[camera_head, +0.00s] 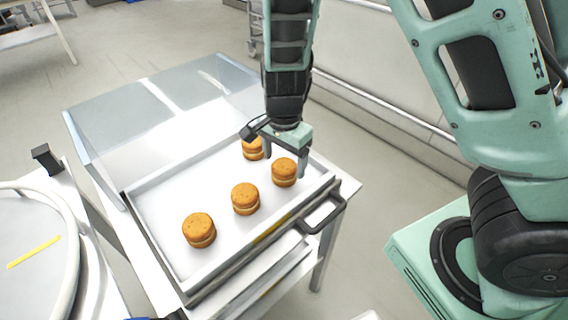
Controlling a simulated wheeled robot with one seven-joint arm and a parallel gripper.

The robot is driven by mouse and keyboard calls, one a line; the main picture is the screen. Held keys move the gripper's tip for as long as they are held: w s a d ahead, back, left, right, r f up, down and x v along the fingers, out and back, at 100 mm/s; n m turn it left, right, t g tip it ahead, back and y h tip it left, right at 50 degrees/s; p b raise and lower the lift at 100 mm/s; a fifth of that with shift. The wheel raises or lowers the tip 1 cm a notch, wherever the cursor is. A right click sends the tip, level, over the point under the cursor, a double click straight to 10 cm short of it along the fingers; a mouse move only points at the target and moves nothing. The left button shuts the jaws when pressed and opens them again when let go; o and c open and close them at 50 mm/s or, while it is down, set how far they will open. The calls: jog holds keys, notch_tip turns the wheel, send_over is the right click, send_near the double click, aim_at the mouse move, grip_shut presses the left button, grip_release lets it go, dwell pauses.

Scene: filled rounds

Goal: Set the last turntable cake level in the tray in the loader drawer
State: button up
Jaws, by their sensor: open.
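Several round orange-brown filled cakes stand in the pale tray (158,213) in the open loader drawer. One cake (199,230) is at the near left, one (245,198) in the middle, one (284,171) at the right, and one (252,150) farther back, partly hidden by my gripper. They look level. My gripper (286,158) points down over the tray's far right part, just above or beside the right cake. Its jaws are open; whether a finger touches that cake cannot be told. The turntable (32,285) at the lower left shows no cake on its visible part.
A clear cover (105,125) stands over the back of the loader. The drawer has a dark handle (325,215) at its right front. A yellow strip (34,251) lies on the turntable. A dark post (46,158) stands near the turntable's far edge. The tray's left part is bare.

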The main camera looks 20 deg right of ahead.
aim_at(284, 165)
notch_tip(284, 165, up, 8)
jog(key=p, duration=0.2)
jog(key=s+a+r+n, duration=0.3)
jog(key=s+n, duration=0.7)
jog(key=s+a+r+n, duration=0.3)
jog(key=s+r+n, duration=0.1)
jog(key=s+n, duration=0.6)
jog(key=shift+r+y, duration=0.3)
jog(key=shift+a, duration=0.15)
